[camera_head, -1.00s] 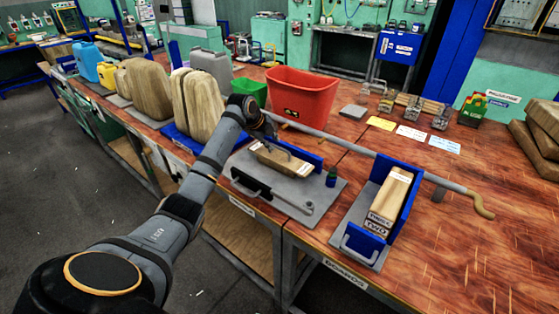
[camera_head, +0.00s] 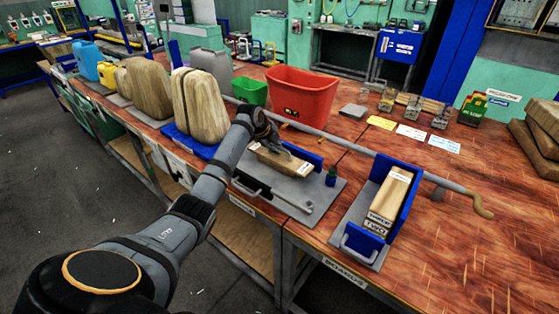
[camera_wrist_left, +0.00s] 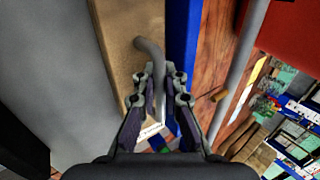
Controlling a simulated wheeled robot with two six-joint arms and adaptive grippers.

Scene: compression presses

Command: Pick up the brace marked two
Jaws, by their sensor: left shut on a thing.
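Two stacked wooden blocks (camera_head: 391,191) sit in the blue holder at the right; their near-end labels seem to read THREE above and TWO (camera_head: 375,225) below. Another wooden block (camera_head: 298,168) with a white label lies in the left grey tray; its marking is too small to read. My left gripper (camera_head: 281,146) is over this left block. In the left wrist view, its fingers (camera_wrist_left: 160,92) are closed on a grey bent bar over the brown wooden face (camera_wrist_left: 125,60). The fingers partly hide the bar. My right gripper is not in view.
The left tray (camera_head: 262,190) has a dark handle in front and a blue wall behind. A long grey pole (camera_head: 345,143) with a curved end crosses behind both holders. A red bin (camera_head: 302,92) stands behind; large wooden blocks (camera_head: 200,105) stand left.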

